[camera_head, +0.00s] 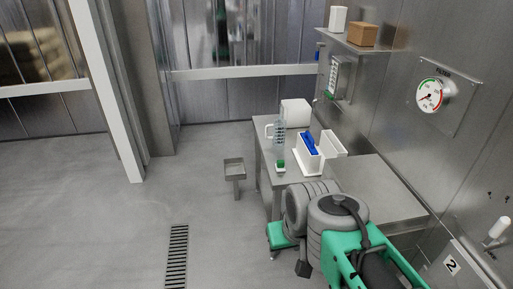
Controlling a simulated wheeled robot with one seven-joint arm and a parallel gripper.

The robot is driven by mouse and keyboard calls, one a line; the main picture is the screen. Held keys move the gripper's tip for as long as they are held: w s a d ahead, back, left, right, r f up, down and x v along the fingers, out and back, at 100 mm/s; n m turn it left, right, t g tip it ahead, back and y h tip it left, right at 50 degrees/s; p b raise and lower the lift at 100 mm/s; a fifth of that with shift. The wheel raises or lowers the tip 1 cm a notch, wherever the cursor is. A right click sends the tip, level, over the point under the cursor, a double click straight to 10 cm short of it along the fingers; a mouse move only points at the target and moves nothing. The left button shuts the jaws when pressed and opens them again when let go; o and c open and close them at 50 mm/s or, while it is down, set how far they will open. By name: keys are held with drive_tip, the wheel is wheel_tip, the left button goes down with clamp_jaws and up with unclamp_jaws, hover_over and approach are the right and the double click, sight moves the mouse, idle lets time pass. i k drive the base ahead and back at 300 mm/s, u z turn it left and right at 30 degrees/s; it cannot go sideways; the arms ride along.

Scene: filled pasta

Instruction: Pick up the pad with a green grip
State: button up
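A small item with a green top and a pale lower part (280,166) is at the front left edge of the steel table (262,170). It looks like the pad with a green grip, but it is too small to be sure. A clear measuring jug (279,135) with a white handle stands just behind it. My grey and green arm is folded at the lower right, in front of the table and hiding part of it. I cannot make out my gripper's fingers, and nothing of mine visibly touches the green-topped item.
A white holder with blue contents (310,146) and a white box (296,113) stand on the table. A small steel tray on a post (234,168) is left of the table. A floor drain (177,257) runs through the open floor. The right wall carries a gauge (430,95).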

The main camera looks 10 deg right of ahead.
sight(280, 167)
drive_tip(key=u, duration=0.25)
drive_tip(key=i, duration=2.25)
drive_tip(key=u, duration=0.1)
